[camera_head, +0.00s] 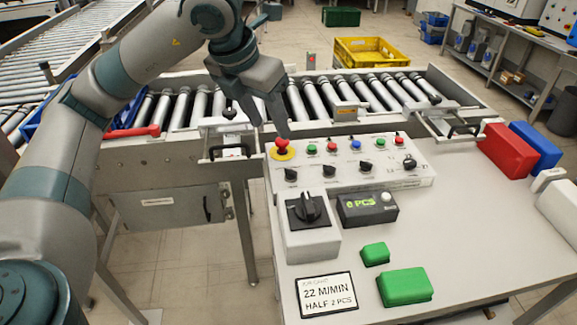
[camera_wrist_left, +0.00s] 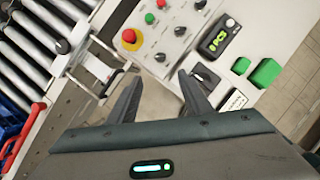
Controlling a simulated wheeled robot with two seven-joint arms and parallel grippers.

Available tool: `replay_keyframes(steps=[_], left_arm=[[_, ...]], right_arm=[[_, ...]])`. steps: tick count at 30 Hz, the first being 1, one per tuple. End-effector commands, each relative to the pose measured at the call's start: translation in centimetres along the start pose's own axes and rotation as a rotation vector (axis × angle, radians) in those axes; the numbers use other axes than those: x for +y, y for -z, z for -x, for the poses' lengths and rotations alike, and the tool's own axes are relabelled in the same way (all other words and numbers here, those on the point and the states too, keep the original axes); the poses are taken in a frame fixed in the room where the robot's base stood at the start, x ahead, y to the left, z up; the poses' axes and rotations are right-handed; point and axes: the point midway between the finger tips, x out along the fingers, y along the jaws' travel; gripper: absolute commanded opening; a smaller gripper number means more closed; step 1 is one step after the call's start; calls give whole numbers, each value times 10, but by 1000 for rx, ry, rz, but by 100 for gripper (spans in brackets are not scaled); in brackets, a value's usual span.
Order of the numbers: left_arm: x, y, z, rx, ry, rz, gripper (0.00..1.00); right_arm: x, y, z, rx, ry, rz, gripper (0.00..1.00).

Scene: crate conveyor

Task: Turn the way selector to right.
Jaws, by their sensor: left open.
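My left gripper (camera_head: 270,128) is open and empty above the back left corner of the control panel (camera_head: 385,182), near the red emergency button (camera_head: 282,148). In the wrist view its two fingers (camera_wrist_left: 158,80) are apart with nothing between them. A large black rotary selector (camera_head: 308,208) sits on a grey box in front of the panel; it also shows in the wrist view (camera_wrist_left: 205,78), partly behind a finger. Several smaller black knobs stand on the panel, including one at its right end (camera_head: 409,163). Their labels are too small to read, so I cannot tell which is the way selector.
A small display (camera_head: 367,208) stands beside the grey box. Green blocks (camera_head: 405,287), a sign (camera_head: 328,296), and red (camera_head: 508,150) and blue (camera_head: 536,146) blocks are on the table. A roller conveyor (camera_head: 300,100) runs behind, with a yellow crate (camera_head: 370,52) beyond.

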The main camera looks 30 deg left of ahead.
Motion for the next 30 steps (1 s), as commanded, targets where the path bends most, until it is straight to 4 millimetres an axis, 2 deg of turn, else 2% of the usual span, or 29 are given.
replay_keyframes(steps=[5,11,17,30], left_arm=[[0,0,-5,2,0,0,45],[0,0,-23,4,1,0,45],[0,1,-55,5,0,1,45],[0,0,-133,5,0,1,45]], right_arm=[[0,-2,1,-7,-1,0,31],[2,-10,4,-27,-3,1,31],[5,-24,9,-65,-7,1,31],[13,-82,30,-214,-16,2,31]])
